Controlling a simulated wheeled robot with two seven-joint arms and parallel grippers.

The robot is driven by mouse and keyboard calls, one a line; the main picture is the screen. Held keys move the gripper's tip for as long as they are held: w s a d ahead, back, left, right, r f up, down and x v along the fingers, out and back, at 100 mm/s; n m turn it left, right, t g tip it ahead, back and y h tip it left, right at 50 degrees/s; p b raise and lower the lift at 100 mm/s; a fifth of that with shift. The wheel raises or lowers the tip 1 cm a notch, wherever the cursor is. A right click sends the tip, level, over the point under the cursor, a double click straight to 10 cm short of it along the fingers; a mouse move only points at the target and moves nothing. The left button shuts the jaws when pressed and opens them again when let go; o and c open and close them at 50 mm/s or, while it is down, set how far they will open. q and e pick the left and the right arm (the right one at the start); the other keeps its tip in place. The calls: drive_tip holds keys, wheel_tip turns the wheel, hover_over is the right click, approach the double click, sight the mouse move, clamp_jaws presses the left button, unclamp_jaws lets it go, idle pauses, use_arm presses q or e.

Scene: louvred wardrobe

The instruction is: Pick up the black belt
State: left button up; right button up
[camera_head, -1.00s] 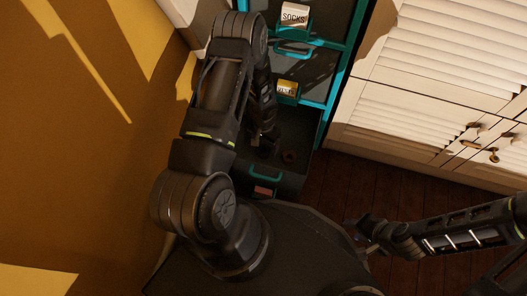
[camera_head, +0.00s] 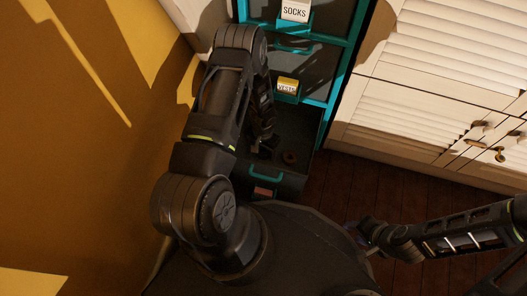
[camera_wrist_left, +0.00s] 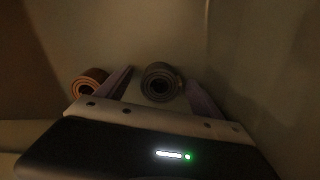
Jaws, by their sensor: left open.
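The black belt (camera_wrist_left: 161,82) is a dark, tight roll in the left wrist view, standing on the drawer floor. My left gripper (camera_wrist_left: 160,80) is open, with one finger on each side of the dark roll. I cannot tell whether the fingers touch it. A brown belt roll (camera_wrist_left: 89,83) sits to the left, outside the left finger. It also shows in the head view (camera_head: 290,158) inside the open drawer. My left gripper (camera_head: 265,150) reaches down into that drawer, and the arm hides the black belt there. My right gripper (camera_head: 364,234) is low at the right, its jaws unclear.
The open dark drawer (camera_head: 265,190) has a teal handle and close walls around my left gripper. Teal-framed compartments with a SOCKS label (camera_head: 295,11) and a yellow label (camera_head: 288,86) lie above it. White louvred doors (camera_head: 430,90) stand right. Wooden floor (camera_head: 385,185) is clear between.

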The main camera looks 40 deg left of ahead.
use_arm(q)
drive_tip(key=c, duration=1.5)
